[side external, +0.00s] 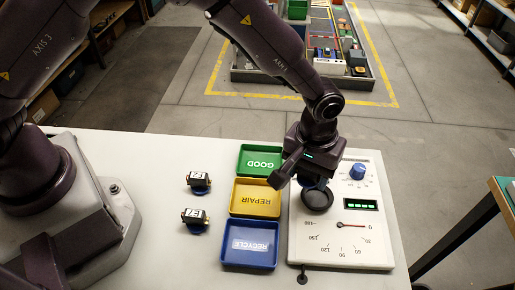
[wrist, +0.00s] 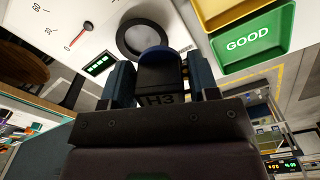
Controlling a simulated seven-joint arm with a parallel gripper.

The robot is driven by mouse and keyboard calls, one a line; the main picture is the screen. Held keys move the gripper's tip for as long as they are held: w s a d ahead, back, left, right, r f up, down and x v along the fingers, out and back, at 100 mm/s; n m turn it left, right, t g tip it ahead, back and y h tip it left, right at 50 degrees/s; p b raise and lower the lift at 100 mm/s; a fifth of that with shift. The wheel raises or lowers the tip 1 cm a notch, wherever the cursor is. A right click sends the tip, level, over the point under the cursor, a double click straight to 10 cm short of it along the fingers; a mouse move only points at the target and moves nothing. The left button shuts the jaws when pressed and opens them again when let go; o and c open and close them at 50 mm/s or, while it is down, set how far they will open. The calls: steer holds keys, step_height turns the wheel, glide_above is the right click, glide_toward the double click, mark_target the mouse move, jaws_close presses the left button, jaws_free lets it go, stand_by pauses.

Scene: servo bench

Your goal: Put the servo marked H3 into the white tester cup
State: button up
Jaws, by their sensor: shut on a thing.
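The servo marked H3 (wrist: 161,76) is dark with a blue end, and its label shows between my fingers in the wrist view. My gripper (wrist: 162,82) is shut on it; in the side view my gripper (side external: 313,180) is over the white tester (side external: 300,238). The tester cup is a dark round ring with a grey inside (wrist: 143,37); it also shows in the side view (side external: 317,202), just below my gripper. The servo's blue end overlaps the cup's near rim in the wrist view. I cannot tell whether they touch.
Two other servos with blue parts (side external: 199,180) (side external: 194,217) stand on the table left of the trays. A green GOOD tray (side external: 244,171), yellow REPAIR tray (side external: 238,208) and blue RECYCLE tray (side external: 229,262) line the tester's left. A blue knob (side external: 357,171) is right of my gripper.

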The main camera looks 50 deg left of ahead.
mark_target(316, 199)
steer(key=shift+w+d+r, duration=0.75)
steer(key=shift+w+d, duration=0.1)
steer(key=shift+d, duration=0.2)
steer(key=shift+f, duration=2.45)
steer(key=shift+f, duration=0.6)
steer(key=o, duration=1)
steer(key=shift+s, duration=0.1)
steer(key=shift+r, duration=0.1)
